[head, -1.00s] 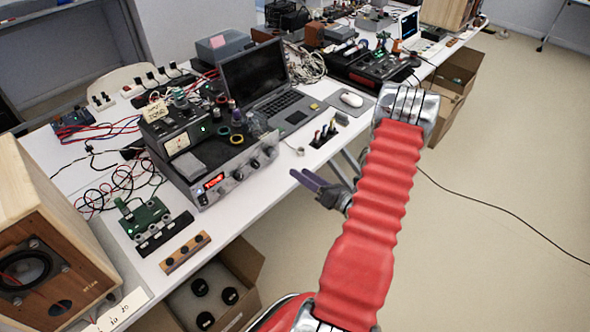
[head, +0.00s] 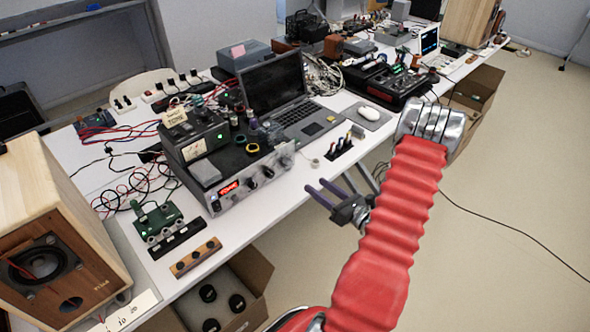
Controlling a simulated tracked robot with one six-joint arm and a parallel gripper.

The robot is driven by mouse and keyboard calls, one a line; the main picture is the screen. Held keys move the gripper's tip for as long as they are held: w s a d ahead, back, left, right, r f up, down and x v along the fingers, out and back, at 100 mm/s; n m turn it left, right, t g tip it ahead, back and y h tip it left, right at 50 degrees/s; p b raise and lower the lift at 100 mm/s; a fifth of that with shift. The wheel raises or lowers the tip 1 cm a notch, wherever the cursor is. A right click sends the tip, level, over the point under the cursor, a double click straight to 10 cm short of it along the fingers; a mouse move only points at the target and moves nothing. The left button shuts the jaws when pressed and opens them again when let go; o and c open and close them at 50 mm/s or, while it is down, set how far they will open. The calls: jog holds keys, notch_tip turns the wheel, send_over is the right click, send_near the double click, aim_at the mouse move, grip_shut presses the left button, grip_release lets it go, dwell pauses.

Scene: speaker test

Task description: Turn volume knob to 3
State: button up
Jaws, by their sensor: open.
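A grey amplifier (head: 222,205) with a red lit display (head: 229,187) stands on the white table. Its front panel has dark round knobs: one near the display (head: 251,185), one in the middle (head: 268,172) and one at the right end (head: 287,161). Their labels and pointer settings are too small to read, so I cannot tell which is the volume knob. My gripper (head: 316,185) is open and empty, with two purple-grey fingers pointing up-left. It is to the right of and below the amplifier in the picture, near the table's front edge, apart from the knobs.
A wooden block with black knobs (head: 196,257) and a green circuit board (head: 157,222) lie left of the amplifier. A wooden speaker (head: 98,225) stands at far left. A laptop (head: 300,117) is behind. An open box (head: 258,278) sits below the table edge.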

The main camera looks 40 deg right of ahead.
aim_at(289, 165)
jog(key=n, duration=0.3)
jog(key=shift+d+n, duration=0.1)
jog(key=shift+n, duration=0.2)
jog(key=shift+w, duration=0.1)
jog(key=w, duration=1.3)
jog(key=shift+w+a, duration=0.2)
jog(key=shift+w, duration=0.1)
jog(key=shift+c, duration=0.3)
jog(key=c, duration=1)
